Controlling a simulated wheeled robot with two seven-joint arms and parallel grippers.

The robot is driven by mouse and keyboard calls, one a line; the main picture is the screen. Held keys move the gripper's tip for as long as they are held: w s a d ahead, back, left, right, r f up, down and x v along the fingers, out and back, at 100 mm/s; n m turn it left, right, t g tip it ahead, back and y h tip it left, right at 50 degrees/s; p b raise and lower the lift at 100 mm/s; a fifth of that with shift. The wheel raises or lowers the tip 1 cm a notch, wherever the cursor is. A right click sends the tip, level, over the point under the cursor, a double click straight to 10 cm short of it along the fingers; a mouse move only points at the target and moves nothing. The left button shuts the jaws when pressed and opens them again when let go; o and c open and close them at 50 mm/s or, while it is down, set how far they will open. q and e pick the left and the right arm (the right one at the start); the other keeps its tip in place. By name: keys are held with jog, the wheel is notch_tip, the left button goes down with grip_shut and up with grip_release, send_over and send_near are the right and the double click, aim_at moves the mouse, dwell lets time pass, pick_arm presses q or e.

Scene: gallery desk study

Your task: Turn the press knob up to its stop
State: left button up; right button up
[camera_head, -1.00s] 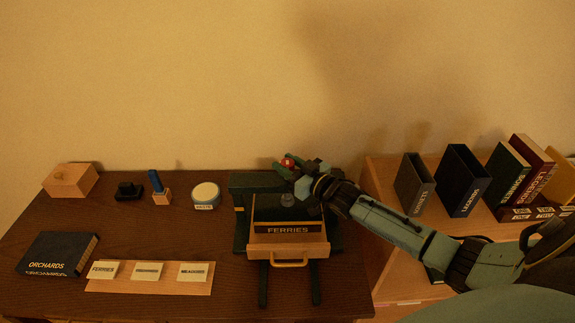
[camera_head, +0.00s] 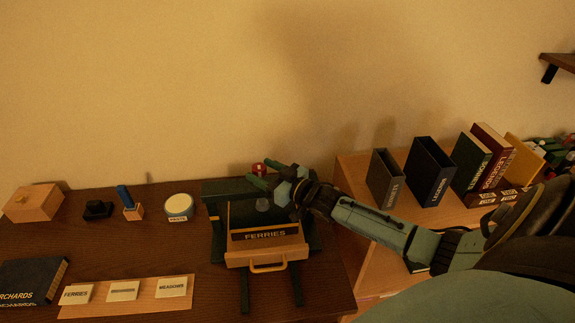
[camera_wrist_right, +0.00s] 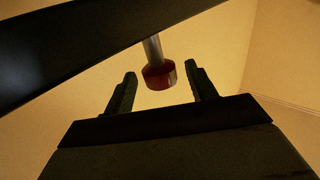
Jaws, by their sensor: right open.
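The press (camera_head: 222,188) is a dark green frame on the desk, with a red knob (camera_head: 259,169) at its top. In the right wrist view the red knob (camera_wrist_right: 159,77) hangs on a pale metal shaft from a dark bar. My right gripper (camera_head: 261,174) is at the top of the press, close to the knob. In the wrist view its two fingers stand apart, one on each side of the knob, with a visible gap on both sides. The fingers partly hide the knob's surroundings in the head view. My left gripper is not in view.
A wooden tray labelled FERRIES (camera_head: 268,252) sits at the press's front. A label strip (camera_head: 125,309), a round tin (camera_head: 179,206), a stamp (camera_head: 130,205) and a wooden box (camera_head: 32,202) lie left.

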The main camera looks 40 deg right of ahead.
jog(key=v, duration=1.1)
jog(key=shift+s, duration=0.25)
